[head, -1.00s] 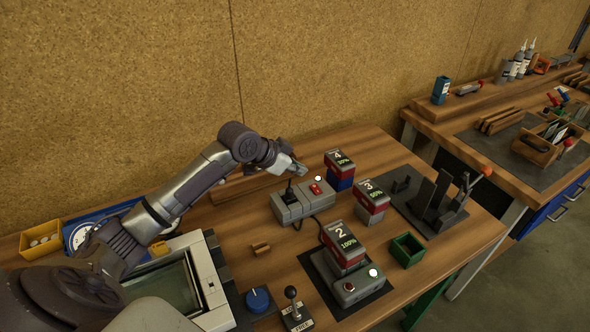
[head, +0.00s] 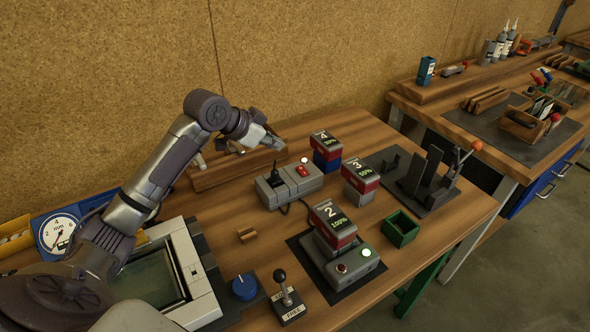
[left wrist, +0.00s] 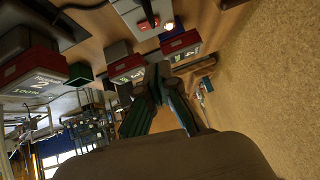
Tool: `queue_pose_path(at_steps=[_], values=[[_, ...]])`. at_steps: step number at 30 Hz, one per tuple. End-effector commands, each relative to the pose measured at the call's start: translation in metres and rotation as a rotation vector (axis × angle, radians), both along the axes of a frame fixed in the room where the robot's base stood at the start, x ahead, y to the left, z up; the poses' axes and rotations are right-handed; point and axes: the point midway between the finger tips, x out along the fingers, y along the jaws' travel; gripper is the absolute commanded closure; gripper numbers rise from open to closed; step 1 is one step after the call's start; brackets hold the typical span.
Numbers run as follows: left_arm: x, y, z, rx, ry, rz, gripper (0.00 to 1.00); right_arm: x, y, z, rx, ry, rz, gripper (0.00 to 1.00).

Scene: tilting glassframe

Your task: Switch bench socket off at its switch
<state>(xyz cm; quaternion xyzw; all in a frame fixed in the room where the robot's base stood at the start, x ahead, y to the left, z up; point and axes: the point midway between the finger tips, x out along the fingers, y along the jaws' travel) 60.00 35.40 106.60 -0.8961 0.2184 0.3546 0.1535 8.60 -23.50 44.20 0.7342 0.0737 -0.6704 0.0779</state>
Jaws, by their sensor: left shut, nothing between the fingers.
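The bench socket (head: 288,190) is a grey double box in the middle of the bench, with a black plug (head: 273,174) in its left part. Its red switch (head: 302,171) is on the right part, beside a small lit white lamp (head: 305,160). The lamp also shows at the top of the left wrist view (left wrist: 168,26). My left gripper (head: 280,145) is shut and empty, above and behind the socket, apart from the switch. It shows in the left wrist view (left wrist: 160,75). My right gripper is not in view.
Battery block 4 (head: 327,154), block 3 (head: 360,183) and block 2 on its charger (head: 360,266) stand right of and in front of the socket. A green bin (head: 400,230) and a dark stand (head: 425,190) are further right. A corkboard wall (head: 330,60) rises behind.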

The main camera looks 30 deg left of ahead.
Motion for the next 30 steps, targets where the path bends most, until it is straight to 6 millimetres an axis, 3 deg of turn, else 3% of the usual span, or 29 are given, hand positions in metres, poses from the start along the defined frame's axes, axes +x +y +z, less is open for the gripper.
queue_pose_path(at_steps=[8, 14, 26, 30], values=[[0.000, 0.000, 0.001, 0.000, 0.000, 0.000, 1.00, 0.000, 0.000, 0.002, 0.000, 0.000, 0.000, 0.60], [0.012, -0.006, -0.011, -0.004, 0.002, -0.001, 1.00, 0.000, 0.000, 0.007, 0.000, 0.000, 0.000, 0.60], [0.067, -0.030, -0.069, -0.003, 0.003, -0.001, 1.00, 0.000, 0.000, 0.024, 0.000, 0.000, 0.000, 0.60], [0.066, -0.026, -0.091, 0.001, 0.004, 0.000, 1.00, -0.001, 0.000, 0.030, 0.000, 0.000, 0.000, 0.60]])
